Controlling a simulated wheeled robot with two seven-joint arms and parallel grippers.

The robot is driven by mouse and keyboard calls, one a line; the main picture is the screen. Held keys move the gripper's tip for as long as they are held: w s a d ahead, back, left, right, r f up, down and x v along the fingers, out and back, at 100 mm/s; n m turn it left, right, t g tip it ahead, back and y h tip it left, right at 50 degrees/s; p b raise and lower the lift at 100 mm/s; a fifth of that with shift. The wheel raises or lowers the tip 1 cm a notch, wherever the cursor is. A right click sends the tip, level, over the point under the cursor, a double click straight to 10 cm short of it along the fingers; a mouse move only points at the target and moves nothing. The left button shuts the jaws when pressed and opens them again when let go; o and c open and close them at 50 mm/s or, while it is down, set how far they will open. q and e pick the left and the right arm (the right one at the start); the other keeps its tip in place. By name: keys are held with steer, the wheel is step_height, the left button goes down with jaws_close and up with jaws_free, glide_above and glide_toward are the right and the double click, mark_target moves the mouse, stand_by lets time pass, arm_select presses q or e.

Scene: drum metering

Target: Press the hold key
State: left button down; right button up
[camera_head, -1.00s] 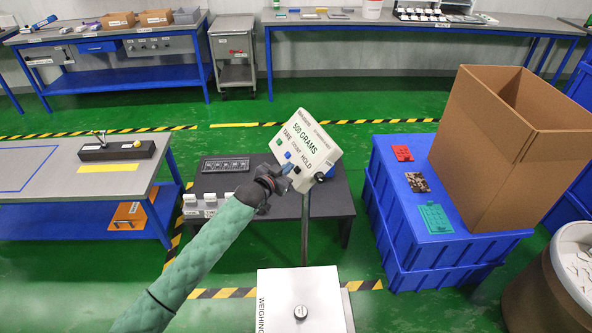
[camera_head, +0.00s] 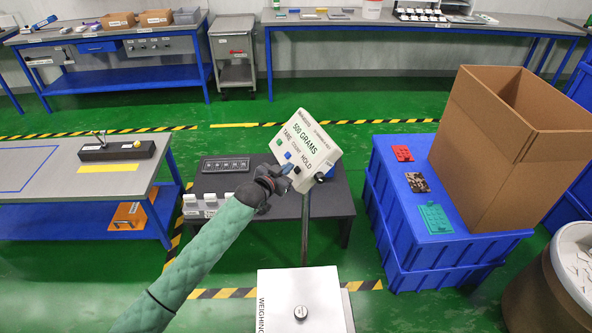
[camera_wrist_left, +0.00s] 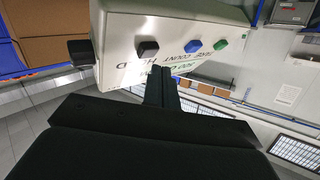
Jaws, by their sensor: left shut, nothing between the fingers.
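The tilted white weighing indicator (camera_head: 316,138) reads "500 GRAMS" and carries a row of keys labelled TARE, COUNT and HOLD. The green tare key (camera_head: 279,142) and blue count key (camera_head: 288,155) show in the head view. In the left wrist view the black hold key (camera_wrist_left: 147,48) stands beside the blue key (camera_wrist_left: 195,45) and green key (camera_wrist_left: 220,43). My left gripper (camera_head: 286,172) is shut and empty at the hold end of the row. In the wrist view its fingertips (camera_wrist_left: 161,75) are close to the hold key, slightly to its right; contact cannot be told. My right gripper is not in view.
A black knob (camera_head: 319,177) sits at the indicator's lower corner. The indicator's post rises behind a white weighing unit (camera_head: 287,305). A dark low table (camera_head: 330,205) stands behind. Blue crates (camera_head: 400,225) with a large cardboard box (camera_head: 490,160) are at right.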

arm_select(q)
steer(key=shift+d+f, duration=0.1)
steer(key=shift+d, duration=0.05)
stand_by(0.6)
steer(key=shift+w+d+f, duration=0.1)
steer(key=shift+d+f, duration=0.1)
steer(key=shift+d+f, duration=0.2)
steer(key=shift+f, duration=0.05)
stand_by(0.9)
stand_by(0.3)
steer(key=shift+a+r, duration=0.1)
steer(key=shift+r, duration=0.05)
steer(key=shift+a+r+p, duration=0.35)
steer(key=shift+a+r, duration=0.1)
